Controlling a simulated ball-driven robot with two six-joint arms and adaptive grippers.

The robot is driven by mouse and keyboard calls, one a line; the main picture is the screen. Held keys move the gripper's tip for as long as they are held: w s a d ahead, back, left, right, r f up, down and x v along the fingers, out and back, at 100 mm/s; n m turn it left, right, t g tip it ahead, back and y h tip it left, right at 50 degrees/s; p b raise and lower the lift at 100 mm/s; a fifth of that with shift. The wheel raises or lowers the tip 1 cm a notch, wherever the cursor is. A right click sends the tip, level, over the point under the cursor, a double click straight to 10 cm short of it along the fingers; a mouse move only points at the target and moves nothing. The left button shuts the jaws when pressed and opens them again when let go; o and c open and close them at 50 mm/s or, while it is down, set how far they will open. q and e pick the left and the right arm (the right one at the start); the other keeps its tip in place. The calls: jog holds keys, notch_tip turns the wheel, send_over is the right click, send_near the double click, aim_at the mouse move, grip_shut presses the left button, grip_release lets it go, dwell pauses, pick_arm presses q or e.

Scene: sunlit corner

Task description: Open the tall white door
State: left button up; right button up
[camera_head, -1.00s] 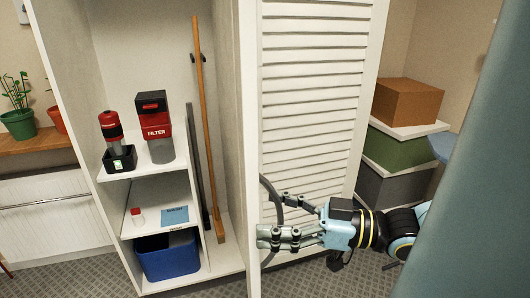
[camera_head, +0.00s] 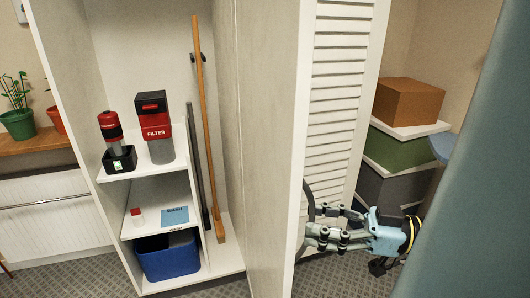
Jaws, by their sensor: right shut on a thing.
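The tall white door (camera_head: 269,150) stands to the right of the cabinet's tall compartment, with a plain pale face toward the left and a white front edge. White louvres (camera_head: 338,100) show to the right of this edge. A dark curved handle (camera_head: 309,198) shows low beside the edge. My right gripper (camera_head: 318,228) comes in from the right and is shut on the handle; its fingers hide part of it. My left gripper is not in view.
The open white cabinet holds a red-and-black filter canister (camera_head: 154,118), a smaller red device (camera_head: 113,130), a blue bin (camera_head: 167,257) and a wooden pole (camera_head: 203,110). Stacked boxes (camera_head: 407,102) stand at right. A teal surface (camera_head: 475,180) blocks the right foreground. Some patterned floor (camera_head: 75,275) is clear.

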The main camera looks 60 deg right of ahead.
jog(key=s+d+p, duration=0.2)
jog(key=s+d, duration=0.4)
jog(key=d, duration=0.3)
jog(key=shift+s, duration=0.3)
dwell(0.5)
jog(key=shift+r, duration=0.1)
jog(key=shift+p, duration=0.35)
jog(key=shift+c, duration=0.3)
